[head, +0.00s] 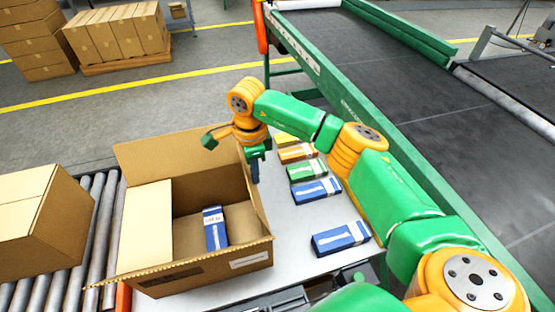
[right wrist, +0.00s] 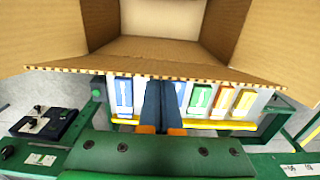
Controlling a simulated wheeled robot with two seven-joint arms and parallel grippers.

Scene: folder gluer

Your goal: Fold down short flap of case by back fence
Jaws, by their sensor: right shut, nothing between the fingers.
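The open cardboard case (head: 250,252) stands on the light table, with a blue carton (head: 214,230) inside. Its far flap (head: 155,155) stands up and leans away from the opening. A pale panel (head: 146,225) lies along its left side; I cannot tell whether it is a flap or a wall. My right gripper (head: 254,170) is shut and empty, pointing down just outside the case's right side near the far corner. In the right wrist view, the shut fingers (right wrist: 162,103) are beside a corrugated flap edge (right wrist: 150,70); contact is unclear. My left gripper is out of view.
Several small cartons, including a near blue one (head: 340,238) and a green one (head: 306,169), lie on the table (head: 285,232) right of the case. Another case (head: 40,220) sits on rollers (head: 100,220) at left. A green-railed conveyor (head: 340,105) runs along the right.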

